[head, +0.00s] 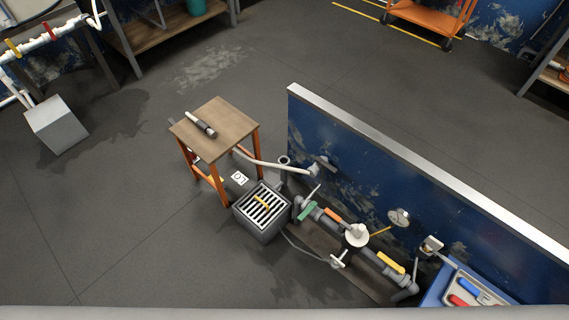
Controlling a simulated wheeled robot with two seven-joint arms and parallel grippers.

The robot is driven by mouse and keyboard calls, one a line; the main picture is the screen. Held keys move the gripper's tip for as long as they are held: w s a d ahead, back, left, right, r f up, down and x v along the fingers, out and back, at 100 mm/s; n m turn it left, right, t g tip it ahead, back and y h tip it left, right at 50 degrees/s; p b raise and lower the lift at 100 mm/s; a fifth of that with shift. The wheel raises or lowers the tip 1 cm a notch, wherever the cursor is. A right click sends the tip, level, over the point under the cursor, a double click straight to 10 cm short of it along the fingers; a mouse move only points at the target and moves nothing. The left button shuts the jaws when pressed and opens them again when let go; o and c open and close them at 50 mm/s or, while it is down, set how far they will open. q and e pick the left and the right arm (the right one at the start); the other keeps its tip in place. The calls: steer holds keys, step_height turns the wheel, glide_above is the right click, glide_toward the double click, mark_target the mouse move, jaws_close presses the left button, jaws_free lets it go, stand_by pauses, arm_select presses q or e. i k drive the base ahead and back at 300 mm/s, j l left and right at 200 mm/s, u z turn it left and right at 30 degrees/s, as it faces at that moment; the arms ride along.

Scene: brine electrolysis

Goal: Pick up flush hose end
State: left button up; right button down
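A pale hose (270,164) runs from a light fitting by the blue wall toward the wooden stool, where its far part passes behind the stool top. Which part is the flush hose end I cannot tell for sure. A thin grey line (300,246) runs from beside the grated drain box to the pipework. Neither of my grippers shows in the head view.
The stool (224,122) has orange legs. A grated drain box (262,212) stands before it. Valved pipework (345,243) runs along the low blue wall (400,180). A blue tool tray (440,288) is at lower right. Floor left of the stool is clear, except a grey box (57,124).

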mark_target(200, 123)
steer(key=i+j+z, duration=0.2)
steer(key=i+j, duration=0.2)
steer(key=j, duration=0.25)
steer(key=i+j+z, duration=0.1)
steer(key=j, duration=0.25)
steer(key=i+j+z, duration=0.1)
steer(key=j, duration=0.25)
steer(key=i+j+z, duration=0.15)
steer(key=i+j, duration=0.15)
steer(key=i+j+z, duration=0.1)
steer(key=j, duration=0.4)
steer(key=i+j+z, duration=0.1)
steer(key=j, duration=0.3)
